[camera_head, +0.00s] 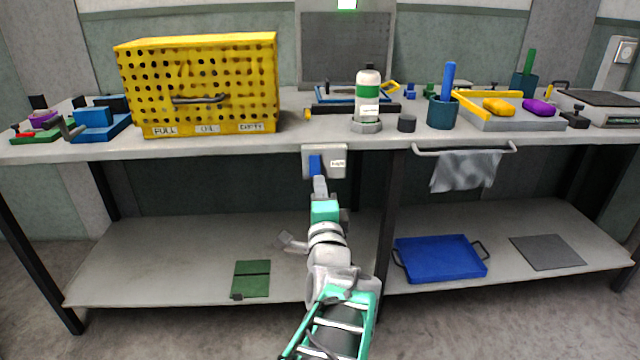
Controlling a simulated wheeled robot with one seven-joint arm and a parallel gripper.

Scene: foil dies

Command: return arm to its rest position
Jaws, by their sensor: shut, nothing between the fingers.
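My arm reaches up from the bottom middle of the head view, in front of the workbench. My gripper (319,184) is at its far end, narrow and grey, with the fingers together and nothing seen between them. It points at a pale box (338,161) with a blue part (315,165) on the bench's front edge. The fingertips overlap the lower end of the blue part in the picture; I cannot tell whether they touch it. The arm hides part of the lower shelf.
The bench top (225,142) holds a yellow perforated cabinet (200,85), a green-banded bottle (368,90), a blue-green cup (442,112) and a grey tray (510,122). A cloth (466,171) hangs from a front rail (463,150). The lower shelf (150,260) bears a blue tray (440,260).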

